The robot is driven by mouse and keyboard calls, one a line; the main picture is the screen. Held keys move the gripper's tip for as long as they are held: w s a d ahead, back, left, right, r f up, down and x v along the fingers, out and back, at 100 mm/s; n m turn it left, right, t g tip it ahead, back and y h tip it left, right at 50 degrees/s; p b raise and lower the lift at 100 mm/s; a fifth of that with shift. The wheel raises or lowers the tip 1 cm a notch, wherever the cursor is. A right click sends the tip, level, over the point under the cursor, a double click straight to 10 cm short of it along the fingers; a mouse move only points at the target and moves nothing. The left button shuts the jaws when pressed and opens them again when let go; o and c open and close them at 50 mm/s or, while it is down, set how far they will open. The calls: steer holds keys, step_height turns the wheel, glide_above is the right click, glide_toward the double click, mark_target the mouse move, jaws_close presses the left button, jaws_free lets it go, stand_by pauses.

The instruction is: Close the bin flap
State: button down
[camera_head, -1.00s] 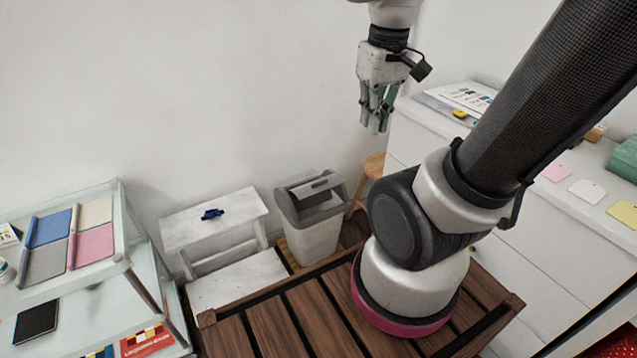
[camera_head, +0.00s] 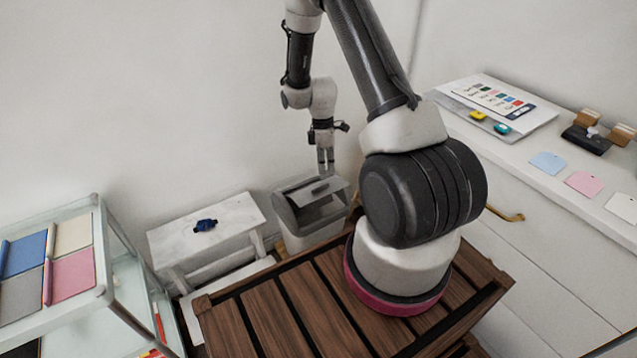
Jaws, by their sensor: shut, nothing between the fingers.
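The bin (camera_head: 299,241) is a pale box with a grey lid, standing on the floor beyond my wooden deck. Its flap (camera_head: 310,193) is a light grey panel in the lid, tilted, with a darker opening beside it. My gripper (camera_head: 326,172) points down at the flap's far edge, fingers together and empty. I cannot tell whether the fingertips touch the flap or hang just above it. The bin's lower part is hidden behind the deck.
A glass-topped shelf (camera_head: 100,292) with coloured folders is at far left. A white cabinet (camera_head: 540,235) fills the right side. The wall is close behind the bin.

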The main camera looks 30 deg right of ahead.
steer(key=w+n+t, duration=0.1)
steer(key=w+n, duration=0.2)
steer(key=w, duration=0.1)
steer(key=n, duration=0.2)
glide_toward(322, 194)
steer(key=shift+t, duration=0.3)
steer(key=f, duration=0.7)
steer(key=shift+s+a, duration=0.15)
steer(key=shift+s, duration=0.2)
